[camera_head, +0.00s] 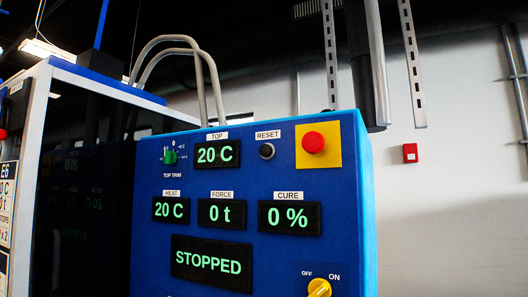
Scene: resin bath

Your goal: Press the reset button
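The reset button (267,151) is a small round dark button under a white RESET label (268,135). It sits on the upper part of the blue control panel (180,215), between the TOP display (217,153) reading 20 C and a red mushroom button (314,142) on a yellow plate (334,158). Other displays read HEAT 20 C, FORCE 0 t, CURE 0 %, and STOPPED (211,263). Neither of my grippers shows in the head view.
A green TOP TRIM knob (170,157) is left of the TOP display. A yellow OFF/ON switch (319,288) is at the panel's lower right. A dark glossy cabinet (85,200) stands at left. Slotted metal rails (411,65) hang above right. A red wall box (410,153) is behind.

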